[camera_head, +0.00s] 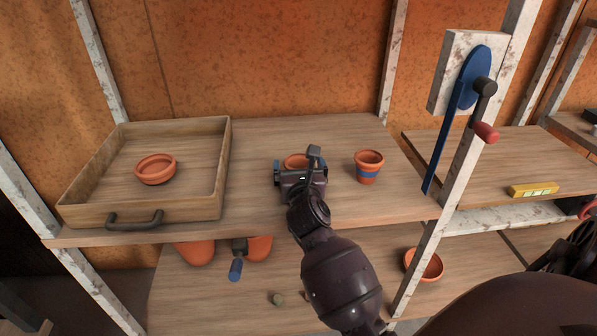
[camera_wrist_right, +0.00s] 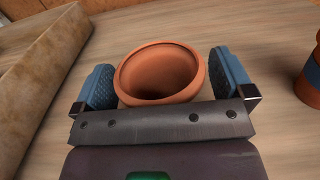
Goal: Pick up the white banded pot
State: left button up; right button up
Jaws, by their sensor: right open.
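My right gripper (camera_head: 298,168) is open above the upper shelf, its fingers on either side of a terracotta pot (camera_head: 296,160). In the right wrist view this pot (camera_wrist_right: 160,90) stands upright between the blue finger pads (camera_wrist_right: 164,78), with a gap at least on the right. Its rim and inside are plain orange; its lower wall is mostly hidden, so I cannot tell whether it has a white band. A terracotta pot with a blue band (camera_head: 368,168) stands to the right. No white band shows on any pot. My left gripper is not in view.
A wooden tray (camera_head: 218,165) with a dark handle stands left on the shelf (camera_head: 260,130), holding a shallow terracotta bowl (camera_head: 155,169). A metal upright (camera_head: 440,195) bounds the shelf on the right. More terracotta ware (camera_head: 424,265) sits below. The shelf behind the gripper is clear.

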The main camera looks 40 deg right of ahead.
aim_at(299, 161)
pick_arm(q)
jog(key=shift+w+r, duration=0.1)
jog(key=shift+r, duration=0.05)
pick_arm(e)
jog(key=c, duration=0.7)
jog(key=shift+c, duration=1)
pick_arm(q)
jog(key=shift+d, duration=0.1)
pick_arm(e)
jog(key=shift+r, duration=0.5)
notch_tip(299, 161, up, 7)
jog(key=p, duration=0.3)
jog(key=shift+r, duration=0.2)
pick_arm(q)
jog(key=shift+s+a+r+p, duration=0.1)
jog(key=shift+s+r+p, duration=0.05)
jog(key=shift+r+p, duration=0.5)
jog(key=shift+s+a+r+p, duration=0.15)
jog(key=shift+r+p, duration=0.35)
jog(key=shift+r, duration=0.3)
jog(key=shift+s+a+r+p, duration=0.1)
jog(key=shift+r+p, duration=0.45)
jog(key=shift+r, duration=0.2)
pick_arm(e)
jog(key=shift+r, duration=5.85)
